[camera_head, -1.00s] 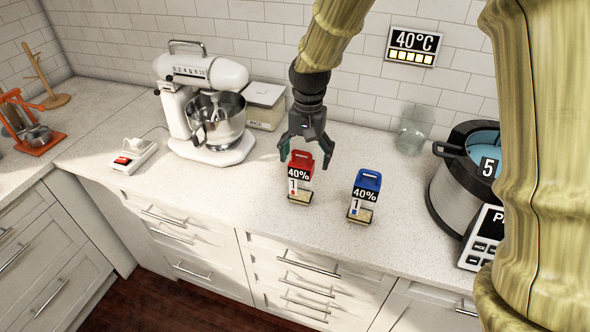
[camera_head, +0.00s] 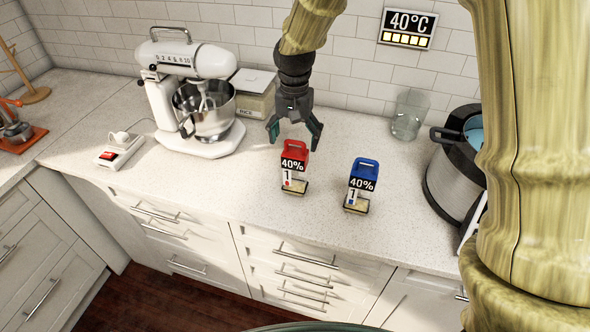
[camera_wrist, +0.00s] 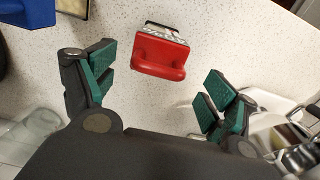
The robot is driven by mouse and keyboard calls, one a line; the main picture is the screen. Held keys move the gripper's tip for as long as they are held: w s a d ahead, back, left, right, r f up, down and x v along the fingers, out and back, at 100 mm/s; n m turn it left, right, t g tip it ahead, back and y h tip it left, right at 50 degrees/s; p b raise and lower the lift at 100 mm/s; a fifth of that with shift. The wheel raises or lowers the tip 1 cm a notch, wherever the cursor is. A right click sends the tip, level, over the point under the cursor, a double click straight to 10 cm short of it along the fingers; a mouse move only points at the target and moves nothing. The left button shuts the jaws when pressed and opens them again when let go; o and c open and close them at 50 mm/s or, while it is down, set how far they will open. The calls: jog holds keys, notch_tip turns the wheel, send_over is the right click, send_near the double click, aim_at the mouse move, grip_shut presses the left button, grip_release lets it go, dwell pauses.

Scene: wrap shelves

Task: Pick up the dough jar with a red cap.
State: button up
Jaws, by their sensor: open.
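The dough jar with a red cap (camera_head: 294,166) stands upright on the counter, marked 40%, with pale dough at its bottom. In the wrist view its red cap (camera_wrist: 160,54) and handle lie between and beyond my fingertips. My gripper (camera_head: 294,135) is open and empty, just behind and above the red cap, with fingers spread to both sides. In the wrist view the green-padded fingers of my gripper (camera_wrist: 163,85) are well apart, not touching the jar. A similar jar with a blue cap (camera_head: 361,186) stands to the right; its blue cap (camera_wrist: 25,14) shows at the wrist view's upper left corner.
A stand mixer (camera_head: 195,95) and a rice box (camera_head: 254,94) stand to the left. A clear glass (camera_head: 409,114) and a dark-rimmed pot (camera_head: 453,176) stand to the right. The white counter (camera_head: 235,185) is clear around the two jars.

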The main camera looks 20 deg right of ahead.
aim_at(295, 151)
jog(key=f+p, duration=0.1)
jog(key=s+f+p, duration=0.1)
jog(key=f, duration=0.1)
jog(key=shift+f, duration=0.2)
jog(key=shift+w+f, duration=0.1)
jog(key=shift+f, duration=0.7)
jog(key=c, duration=1.6)
jog(key=shift+r, duration=0.15)
